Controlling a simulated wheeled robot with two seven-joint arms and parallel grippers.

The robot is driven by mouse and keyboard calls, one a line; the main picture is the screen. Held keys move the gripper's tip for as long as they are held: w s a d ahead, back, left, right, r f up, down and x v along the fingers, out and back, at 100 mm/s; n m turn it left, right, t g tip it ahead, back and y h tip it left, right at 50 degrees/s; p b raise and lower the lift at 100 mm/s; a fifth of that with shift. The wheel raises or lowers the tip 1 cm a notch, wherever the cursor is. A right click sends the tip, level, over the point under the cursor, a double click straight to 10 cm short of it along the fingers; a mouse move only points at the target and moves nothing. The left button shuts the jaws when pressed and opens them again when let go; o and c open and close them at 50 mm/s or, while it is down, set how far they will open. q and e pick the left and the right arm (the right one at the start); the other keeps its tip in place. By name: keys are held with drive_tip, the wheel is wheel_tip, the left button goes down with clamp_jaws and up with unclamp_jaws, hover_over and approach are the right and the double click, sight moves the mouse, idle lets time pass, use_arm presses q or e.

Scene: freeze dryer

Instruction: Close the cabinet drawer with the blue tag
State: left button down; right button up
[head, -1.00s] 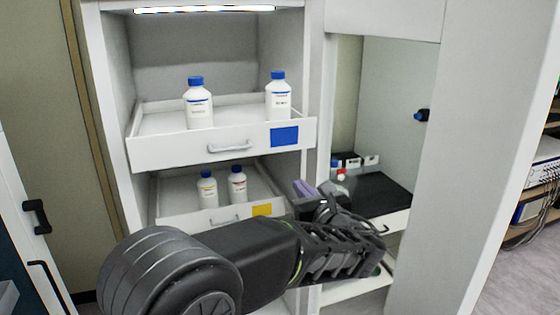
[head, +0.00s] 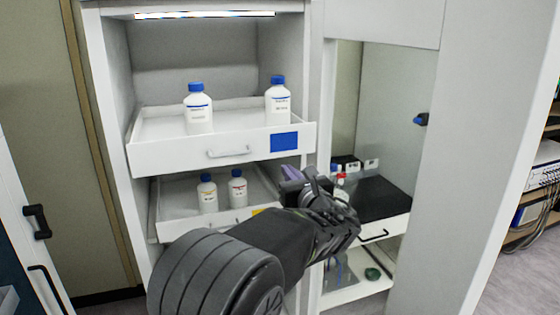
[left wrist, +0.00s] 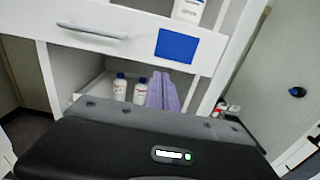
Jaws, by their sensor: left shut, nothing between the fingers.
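The white drawer with the blue tag (head: 222,150) is pulled out of the cabinet in the head view. Its blue tag (head: 284,141) is at the front's right end and its handle (head: 229,152) near the middle. Two white bottles with blue caps stand in it. In the left wrist view the same drawer front (left wrist: 118,38) spans the top. My left gripper (head: 291,178) is shut and empty, just below the blue tag in the picture and apart from the drawer front as far as I can tell. Its purple fingers (left wrist: 163,92) point toward the cabinet. My right gripper is not in view.
A lower drawer with a yellow tag (head: 258,211) is also out, holding two bottles (head: 207,193); my left arm covers part of it. A right compartment holds a black-topped drawer (head: 380,199) and small bottles. A cabinet side panel (head: 483,120) stands at right.

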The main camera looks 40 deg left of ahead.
sight(276, 157)
use_arm(q)
drive_tip(key=p+x, duration=0.1)
drive_tip(key=x, duration=0.5)
drive_tip(key=shift+w+a, duration=0.3)
drive_tip(key=shift+a, duration=0.05)
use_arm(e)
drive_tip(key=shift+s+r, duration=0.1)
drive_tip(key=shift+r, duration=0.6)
use_arm(q)
drive_tip(key=shift+a, duration=0.1)
